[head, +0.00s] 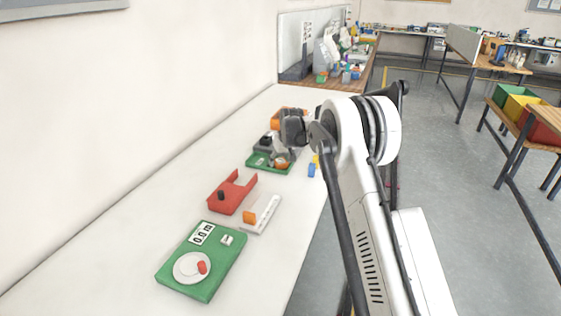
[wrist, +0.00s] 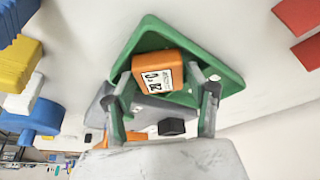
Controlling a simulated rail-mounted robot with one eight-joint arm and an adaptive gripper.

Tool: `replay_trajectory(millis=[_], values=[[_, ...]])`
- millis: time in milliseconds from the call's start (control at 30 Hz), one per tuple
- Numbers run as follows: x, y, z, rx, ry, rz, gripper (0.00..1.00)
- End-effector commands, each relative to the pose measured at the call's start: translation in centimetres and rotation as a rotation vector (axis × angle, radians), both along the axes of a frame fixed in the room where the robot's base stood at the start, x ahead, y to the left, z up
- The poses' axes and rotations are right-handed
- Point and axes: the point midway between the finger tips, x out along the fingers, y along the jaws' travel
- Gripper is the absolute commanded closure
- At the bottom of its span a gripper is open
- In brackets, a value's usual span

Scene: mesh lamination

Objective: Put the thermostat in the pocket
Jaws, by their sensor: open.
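An orange block with a white display label, which looks like the thermostat (wrist: 155,75), sits at the green tray (wrist: 142,37) in the wrist view. In the head view the orange thermostat (head: 282,164) shows partly under my gripper, on the green tray (head: 256,161). My gripper (wrist: 165,95) is open, with one finger on each side of the thermostat. I cannot tell whether the fingers touch it. The thermostat's underside is hidden, and I cannot make out which opening is the pocket.
A red U-shaped part (head: 226,196), a white strip with an orange block (head: 263,214) and a green board with a dial (head: 217,258) lie nearer on the white table. A grey box (wrist: 112,97) stands beyond the tray. Blue and yellow blocks (head: 313,168) lie by the right edge.

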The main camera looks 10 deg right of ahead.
Motion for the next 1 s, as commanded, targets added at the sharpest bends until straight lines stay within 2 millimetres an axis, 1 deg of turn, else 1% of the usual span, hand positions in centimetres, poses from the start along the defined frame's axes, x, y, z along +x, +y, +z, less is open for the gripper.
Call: replay_trajectory(millis=[167, 500, 600, 700, 867, 967, 1000], values=[[-0.7, -0.2, 2.0, 0.000, 0.000, 0.000, 0.48], [-3.1, -0.7, 7.9, 0.000, 0.000, -0.001, 0.48], [-3.7, -0.9, 9.3, 0.000, 0.000, -0.001, 0.48], [-4.1, -0.9, 10.4, 0.000, 0.000, -0.001, 0.48], [-4.6, -1.0, 11.4, 0.001, -0.001, -0.001, 0.48], [-5.5, -1.0, 12.6, 0.000, -0.005, -0.006, 0.48], [-6.2, -0.9, 13.3, 0.000, -0.007, -0.008, 0.48]])
